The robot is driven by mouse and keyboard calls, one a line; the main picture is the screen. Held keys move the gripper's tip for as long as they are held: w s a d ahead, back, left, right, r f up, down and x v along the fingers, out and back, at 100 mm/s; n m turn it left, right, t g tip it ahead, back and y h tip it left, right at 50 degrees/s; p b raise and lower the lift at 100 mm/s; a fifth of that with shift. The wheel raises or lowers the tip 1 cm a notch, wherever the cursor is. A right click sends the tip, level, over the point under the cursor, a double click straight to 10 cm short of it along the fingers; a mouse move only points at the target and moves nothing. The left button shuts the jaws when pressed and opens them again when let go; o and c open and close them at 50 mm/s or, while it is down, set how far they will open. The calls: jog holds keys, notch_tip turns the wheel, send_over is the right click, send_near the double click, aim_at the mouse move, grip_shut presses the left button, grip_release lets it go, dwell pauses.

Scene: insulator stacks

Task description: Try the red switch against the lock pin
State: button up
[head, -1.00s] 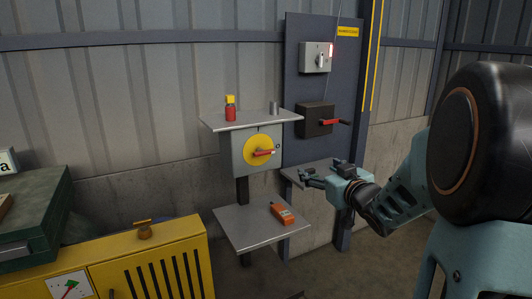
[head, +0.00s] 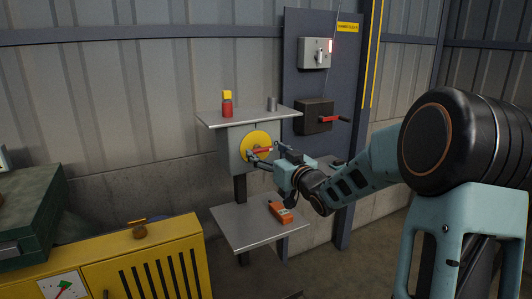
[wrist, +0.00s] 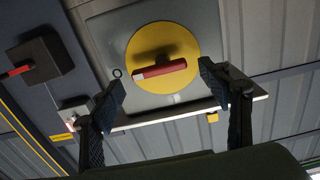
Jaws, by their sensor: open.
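The red switch (head: 262,150) is a bar handle on a round yellow plate (head: 248,139) on the front of a grey box (head: 226,150). In the wrist view the red switch (wrist: 160,70) lies nearly level across the yellow plate (wrist: 160,42), slightly tilted. A small dark ring (wrist: 117,73) sits on the box face beside the plate; I cannot tell whether it is the lock pin. My gripper (head: 266,156) is in front of the box. In the wrist view my gripper (wrist: 163,88) is open, its fingers either side of the red switch, with no clear contact.
A shelf (head: 208,118) above the box holds a red padlock-like item with yellow top (head: 227,105) and a grey cylinder (head: 272,104). A lower shelf (head: 240,235) holds an orange device (head: 281,212). A dark box with red lever (head: 314,116) hangs right. A yellow cabinet (head: 150,260) stands left.

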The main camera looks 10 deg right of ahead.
jog(key=shift+w+a, duration=0.2)
jog(key=shift+w, duration=0.25)
jog(key=c, duration=1.2)
jog(key=shift+o, duration=0.2)
jog(key=shift+f+n+b, duration=0.15)
jog(key=shift+n+b, duration=0.35)
jog(key=shift+b, duration=0.25)
jog(key=shift+n, duration=0.3)
jog(key=o, duration=1.2)
jog(key=shift+c, duration=0.2)
